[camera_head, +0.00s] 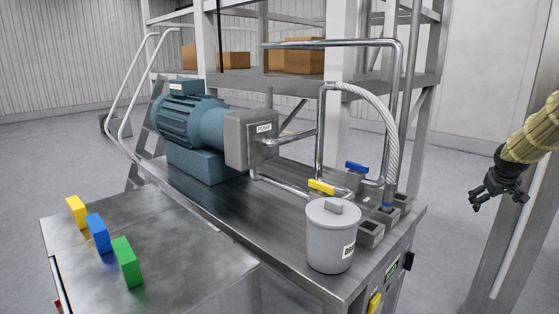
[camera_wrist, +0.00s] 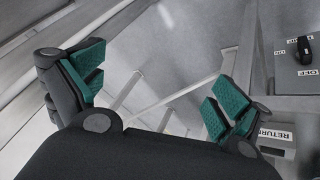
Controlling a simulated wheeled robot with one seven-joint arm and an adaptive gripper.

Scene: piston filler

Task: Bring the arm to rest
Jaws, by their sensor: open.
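My gripper (camera_head: 497,192) hangs at the right side of the head view, at the end of my tan-sleeved arm (camera_head: 535,133). It is clear of the metal bench and to the right of it. In the wrist view the gripper (camera_wrist: 157,90) shows two fingers with teal pads, spread wide apart. Nothing is between them; grey floor and pale metal bars show beyond. The fingers touch nothing that I can see.
The bench (camera_head: 220,200) bears a teal motor (camera_head: 190,118), a PUMP box (camera_head: 250,138), pipes, yellow (camera_head: 321,187) and blue (camera_head: 357,167) valve handles and a lidded grey pot (camera_head: 330,238). Yellow, blue and green blocks stand at left. A RETURN label (camera_wrist: 272,133) is near the right finger.

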